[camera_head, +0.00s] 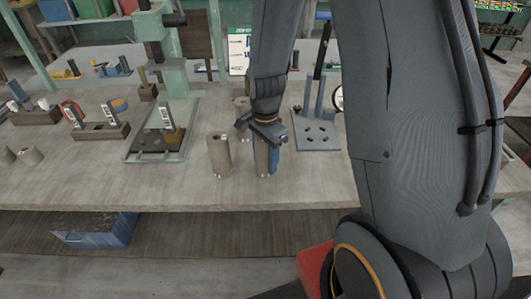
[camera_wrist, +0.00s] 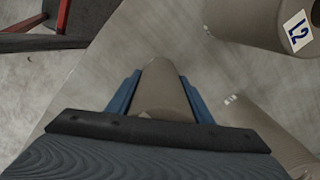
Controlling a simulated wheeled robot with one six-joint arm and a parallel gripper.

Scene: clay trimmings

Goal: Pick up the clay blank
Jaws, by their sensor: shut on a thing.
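My gripper (camera_head: 266,156) points down over the front part of the bench, with blue fingers. It is shut on a grey-brown cylindrical clay blank (camera_head: 261,158), which is upright between the fingers. In the wrist view the clay blank (camera_wrist: 160,88) lies between the two blue fingers, one on each side. The fingers partly hide it in the head view. I cannot tell whether its foot touches the bench top.
A similar cylinder (camera_head: 219,156) stands close to the left, and another (camera_head: 242,108) is partly hidden behind my gripper. The wrist view shows a cylinder labelled L2 (camera_wrist: 255,22). A grey stand (camera_head: 317,137) is to the right, and a green press (camera_head: 172,80) is behind left. Bare bench (camera_head: 90,180) lies front left.

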